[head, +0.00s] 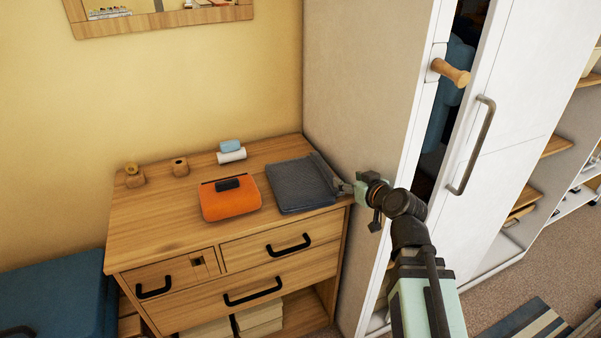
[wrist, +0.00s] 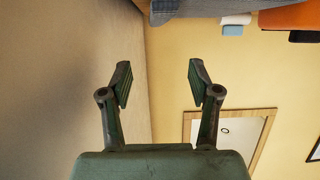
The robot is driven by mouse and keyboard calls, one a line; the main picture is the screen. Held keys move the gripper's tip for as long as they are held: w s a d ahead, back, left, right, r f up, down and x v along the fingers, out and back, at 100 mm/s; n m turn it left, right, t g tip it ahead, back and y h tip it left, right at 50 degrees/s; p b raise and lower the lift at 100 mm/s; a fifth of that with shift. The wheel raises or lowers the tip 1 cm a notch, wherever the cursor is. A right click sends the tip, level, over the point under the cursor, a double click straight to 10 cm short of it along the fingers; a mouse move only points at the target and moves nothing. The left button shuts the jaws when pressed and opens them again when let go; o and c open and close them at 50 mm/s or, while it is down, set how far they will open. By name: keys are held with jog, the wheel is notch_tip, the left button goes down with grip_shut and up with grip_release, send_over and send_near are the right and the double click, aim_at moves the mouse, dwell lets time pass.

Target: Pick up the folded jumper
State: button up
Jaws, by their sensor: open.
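A dark grey-blue folded cloth, which looks like the folded jumper (head: 300,187), lies flat at the right end of the wooden dresser top (head: 150,222), near the wardrobe side. In the wrist view a grey-blue edge of it (wrist: 200,9) shows at the top of the picture. My gripper (head: 341,184) is at the right edge of the cloth in the head view; I cannot tell whether it touches. In the wrist view my gripper (wrist: 157,80) is open, with nothing between its fingers.
An orange folded item (head: 228,204) with a small black object (head: 227,184) on it lies left of the cloth. White (head: 232,156) and blue (head: 230,146) rolls and two small wooden pieces stand behind. The tall wardrobe (head: 352,85) closes off the right side.

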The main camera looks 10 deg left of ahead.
jog(key=shift+r+p, duration=0.2)
jog(key=shift+p, duration=0.8)
jog(key=p, duration=0.6)
send_near(326, 167)
jog(key=x, duration=0.4)
jog(key=shift+a, duration=0.25)
jog(key=p+x, duration=0.2)
jog(key=x, duration=0.2)
jog(key=shift+w+d, duration=0.1)
jog(key=shift+w, duration=0.1)
jog(key=shift+w+a+f, duration=0.25)
jog(key=shift+w, duration=0.1)
grip_shut()
